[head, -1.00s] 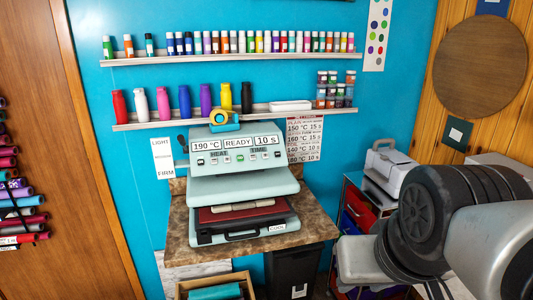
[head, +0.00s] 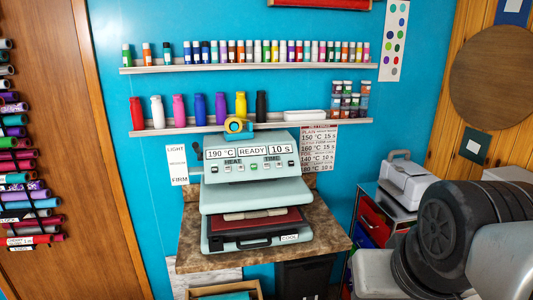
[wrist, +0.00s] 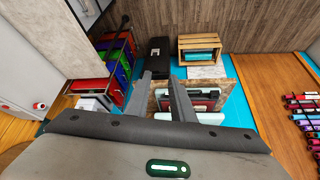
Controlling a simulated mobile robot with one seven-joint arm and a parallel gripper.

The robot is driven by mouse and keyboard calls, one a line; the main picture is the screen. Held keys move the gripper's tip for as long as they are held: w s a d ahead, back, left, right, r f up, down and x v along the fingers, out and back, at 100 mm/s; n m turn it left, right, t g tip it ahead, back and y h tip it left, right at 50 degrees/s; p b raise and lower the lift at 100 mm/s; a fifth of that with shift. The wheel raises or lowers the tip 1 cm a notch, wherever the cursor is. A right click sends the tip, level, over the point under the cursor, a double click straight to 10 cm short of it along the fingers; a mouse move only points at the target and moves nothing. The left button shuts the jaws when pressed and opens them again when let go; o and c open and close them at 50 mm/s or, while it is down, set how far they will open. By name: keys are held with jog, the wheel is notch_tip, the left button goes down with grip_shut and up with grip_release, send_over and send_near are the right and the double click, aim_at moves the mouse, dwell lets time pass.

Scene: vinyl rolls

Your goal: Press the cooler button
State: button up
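A pale green heat press (head: 250,195) stands on a brown stone-patterned counter (head: 190,255) against the blue wall. Its front panel (head: 251,160) reads 190 °C, READY and 10 s. Small buttons, one of them green (head: 253,168), sit in a row below the readouts. A label reading COOL (head: 290,238) is at the lower right front of the press; I cannot make out a separate cooler button. In the wrist view, my gripper (wrist: 160,76) has its two fingers apart with nothing between them. The press (wrist: 203,100) shows beyond the fingers, well away from them.
A cart with red drawers (head: 375,225) and a white machine (head: 408,185) stands right of the counter. A dark bin (head: 305,280) and a wooden crate (wrist: 200,43) are low by the counter. Vinyl rolls (head: 25,190) line the left wall. Shelves of bottles (head: 245,122) hang above.

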grip_shut()
dwell(1.4)
